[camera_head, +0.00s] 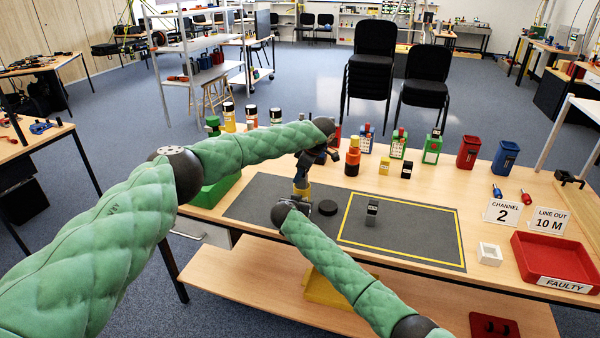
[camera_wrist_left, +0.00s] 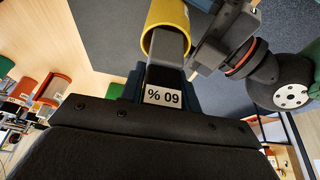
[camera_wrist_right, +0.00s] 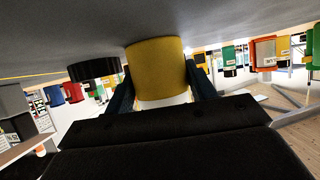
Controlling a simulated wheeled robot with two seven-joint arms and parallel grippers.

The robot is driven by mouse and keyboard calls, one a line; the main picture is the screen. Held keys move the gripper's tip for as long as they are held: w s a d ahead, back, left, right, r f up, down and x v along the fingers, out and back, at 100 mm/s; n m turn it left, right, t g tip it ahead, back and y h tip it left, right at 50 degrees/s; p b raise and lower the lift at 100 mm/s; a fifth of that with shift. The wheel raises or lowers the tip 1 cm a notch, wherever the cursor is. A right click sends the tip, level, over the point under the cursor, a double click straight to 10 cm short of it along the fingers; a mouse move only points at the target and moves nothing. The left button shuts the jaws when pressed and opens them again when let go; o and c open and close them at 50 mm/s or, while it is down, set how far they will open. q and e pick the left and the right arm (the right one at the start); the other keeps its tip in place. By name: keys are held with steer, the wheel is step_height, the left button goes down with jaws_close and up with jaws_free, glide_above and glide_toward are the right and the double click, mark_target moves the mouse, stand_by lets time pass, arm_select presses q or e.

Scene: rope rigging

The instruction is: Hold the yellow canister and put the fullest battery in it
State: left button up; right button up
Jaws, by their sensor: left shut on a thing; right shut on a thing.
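The yellow canister (camera_head: 301,190) is upright over the dark mat, its mouth facing up. My right gripper (camera_wrist_right: 158,88) is shut on the canister (camera_wrist_right: 158,65); in the head view my right arm mostly hides the gripper. My left gripper (camera_head: 306,168) is above the canister, shut on a dark grey battery (camera_wrist_left: 166,76) with an upside-down white label that reads 60 %. The battery's far end is at the canister's mouth (camera_wrist_left: 166,35) and seems partly inside; how deep is hidden. Another dark battery (camera_head: 372,208) with a light label stands inside the yellow outline.
A round black lid (camera_head: 327,207) lies on the mat (camera_head: 420,228) beside the canister. Bottles and boxes line the table's back. A red FAULTY tray (camera_head: 555,262), a small white box (camera_head: 490,253) and two sign cards (camera_head: 503,213) are at the right. The outlined area is mostly free.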

arm_select(q)
steer(key=shift+f, duration=0.95)
steer(key=o, duration=1.1)
steer(key=shift+r, duration=0.1)
steer(key=shift+r, duration=3.4)
arm_select(e)
steer(key=o, duration=1.2)
steer(key=shift+c, duration=0.2)
